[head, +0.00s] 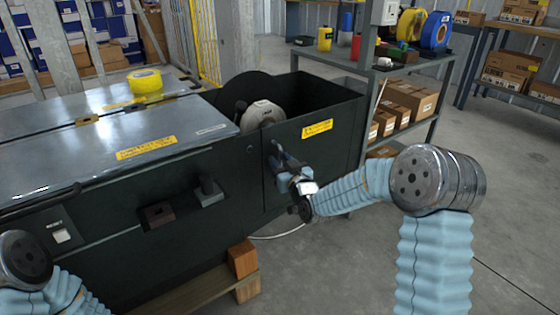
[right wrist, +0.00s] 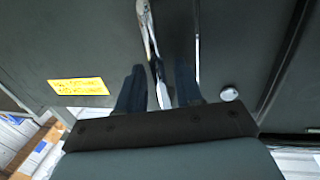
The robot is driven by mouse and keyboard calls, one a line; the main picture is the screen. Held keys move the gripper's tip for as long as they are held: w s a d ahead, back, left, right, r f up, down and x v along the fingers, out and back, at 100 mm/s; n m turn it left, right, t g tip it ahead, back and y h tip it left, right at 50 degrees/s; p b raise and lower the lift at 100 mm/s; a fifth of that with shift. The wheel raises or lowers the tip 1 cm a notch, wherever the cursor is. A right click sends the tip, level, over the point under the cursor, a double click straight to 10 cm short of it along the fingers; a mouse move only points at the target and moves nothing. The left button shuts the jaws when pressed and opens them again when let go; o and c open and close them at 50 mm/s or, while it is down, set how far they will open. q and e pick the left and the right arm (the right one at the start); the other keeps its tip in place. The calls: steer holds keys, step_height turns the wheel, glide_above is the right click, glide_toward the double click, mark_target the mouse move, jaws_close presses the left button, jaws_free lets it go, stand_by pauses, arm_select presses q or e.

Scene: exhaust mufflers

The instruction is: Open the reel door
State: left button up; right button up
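The reel door (head: 335,150) is the dark front panel with a yellow label at the right end of the black machine. It stands flush with the machine's front and looks closed. The reel (head: 262,113) shows above the door's top edge. My right gripper (head: 280,160) is at the door's left part, in front of the panel. In the right wrist view its two dark fingers (right wrist: 158,85) stand apart on either side of a shiny bar handle (right wrist: 148,28), with a gap visible on the right. Whether the left finger touches the bar is unclear. My left gripper is out of view.
The machine's metal lid (head: 80,150) carries a yellow tape roll (head: 145,81). A shelf table (head: 400,62) with spools and boxes stands behind the machine on the right. Wooden blocks (head: 243,258) support the machine. The floor (head: 345,270) in front of the door is clear.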

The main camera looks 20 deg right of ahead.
steer(key=shift+w, duration=0.4)
jaws_close()
